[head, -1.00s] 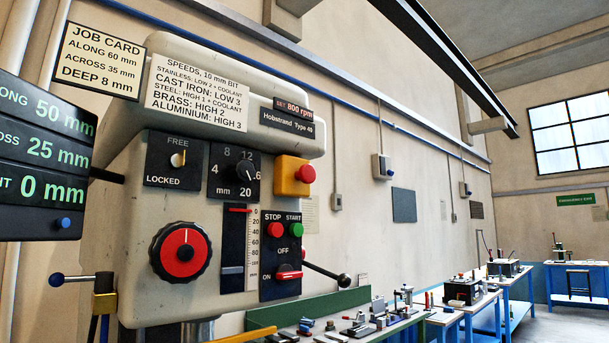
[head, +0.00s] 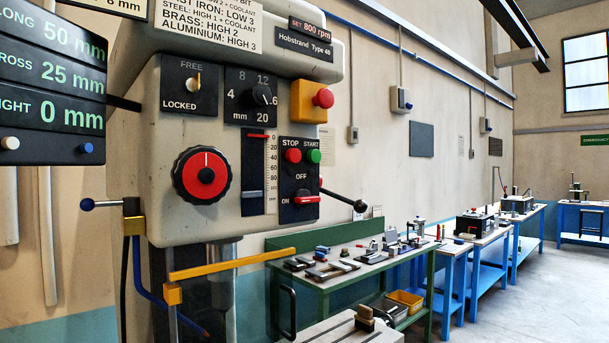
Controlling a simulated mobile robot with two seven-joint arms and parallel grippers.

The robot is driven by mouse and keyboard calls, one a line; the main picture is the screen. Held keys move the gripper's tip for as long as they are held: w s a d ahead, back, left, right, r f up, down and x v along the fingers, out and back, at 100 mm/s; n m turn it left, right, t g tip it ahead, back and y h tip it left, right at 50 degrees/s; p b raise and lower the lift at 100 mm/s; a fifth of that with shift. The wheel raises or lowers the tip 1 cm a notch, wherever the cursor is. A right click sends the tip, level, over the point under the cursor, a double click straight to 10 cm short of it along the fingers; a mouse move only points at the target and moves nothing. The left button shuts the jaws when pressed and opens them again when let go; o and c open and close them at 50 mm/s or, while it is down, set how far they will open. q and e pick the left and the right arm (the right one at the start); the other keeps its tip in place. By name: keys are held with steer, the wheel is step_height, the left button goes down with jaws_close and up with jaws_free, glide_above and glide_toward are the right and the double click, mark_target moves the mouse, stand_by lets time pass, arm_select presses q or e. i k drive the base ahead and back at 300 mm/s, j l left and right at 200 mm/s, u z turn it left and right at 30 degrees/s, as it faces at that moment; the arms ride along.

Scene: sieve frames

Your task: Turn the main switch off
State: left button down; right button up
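The main switch (head: 306,199) is a red handle on a dark round base, low on the black start-stop panel (head: 286,218) of the drill press. OFF is printed above it and ON to its left. The red handle lies about level, in line with the ON label and not up toward OFF. A red STOP button (head: 292,155) and a green START button (head: 314,156) sit above it. Neither of my grippers is in view, and nothing covers the switch.
A yellow box with a red button (head: 312,101) is above the panel. A black-knobbed lever (head: 345,199) sticks out to the right of the switch. A yellow bar (head: 230,264) crosses below. A green bench (head: 345,262) with tools stands to the right. Floor is clear at far right.

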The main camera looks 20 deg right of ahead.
mark_target(303, 198)
steer(key=i+l+u, duration=0.3)
steer(key=l+u, duration=0.15)
steer(key=l, duration=1.45)
steer(key=l+u, duration=0.45)
steer(key=l, duration=1.45)
